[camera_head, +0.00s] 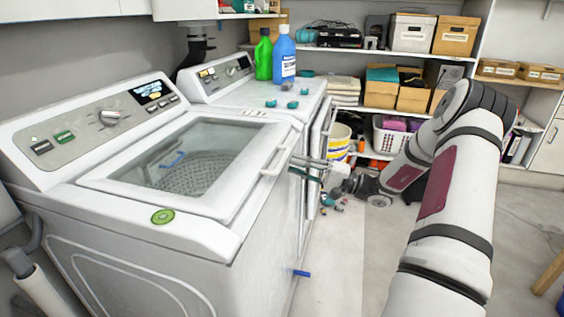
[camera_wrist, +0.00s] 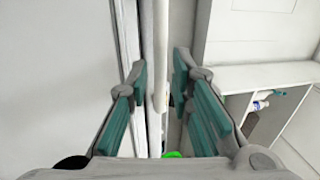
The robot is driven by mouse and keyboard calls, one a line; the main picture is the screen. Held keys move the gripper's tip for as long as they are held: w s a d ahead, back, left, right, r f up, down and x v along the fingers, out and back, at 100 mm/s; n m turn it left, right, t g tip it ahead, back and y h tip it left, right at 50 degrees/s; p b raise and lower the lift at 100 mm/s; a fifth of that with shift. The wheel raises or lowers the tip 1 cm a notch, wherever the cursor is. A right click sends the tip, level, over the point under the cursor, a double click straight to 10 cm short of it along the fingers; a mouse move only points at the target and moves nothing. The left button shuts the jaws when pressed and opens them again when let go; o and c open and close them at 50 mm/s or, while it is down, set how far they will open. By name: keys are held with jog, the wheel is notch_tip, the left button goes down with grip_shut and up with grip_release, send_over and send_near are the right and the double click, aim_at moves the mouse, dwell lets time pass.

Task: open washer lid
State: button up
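The washer (camera_head: 215,240) is a white top-loader in the front left of the head view. Its lid (camera_head: 235,178), a white frame around a dark window, lies flat and closed on top. A pale bar handle (camera_head: 276,160) sits on the lid's right edge. My gripper (camera_head: 295,165) is just right of the handle, fingers pointing left at it. In the wrist view the fingers with teal pads (camera_wrist: 161,72) are open, and the upright pale bar (camera_wrist: 160,50) lines up with the gap between them. I cannot tell whether the fingertips reach past the bar; no grip shows.
A second white machine (camera_head: 250,92) stands behind, with a green bottle (camera_head: 263,58), a blue bottle (camera_head: 284,57) and small teal items on top. A white basket (camera_head: 388,138) and a yellow-white bucket (camera_head: 338,143) are beyond my arm. Small items litter the floor; the right floor is mostly clear.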

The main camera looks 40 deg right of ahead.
aim_at(282, 159)
jog(key=shift+x, duration=2.6)
grip_shut()
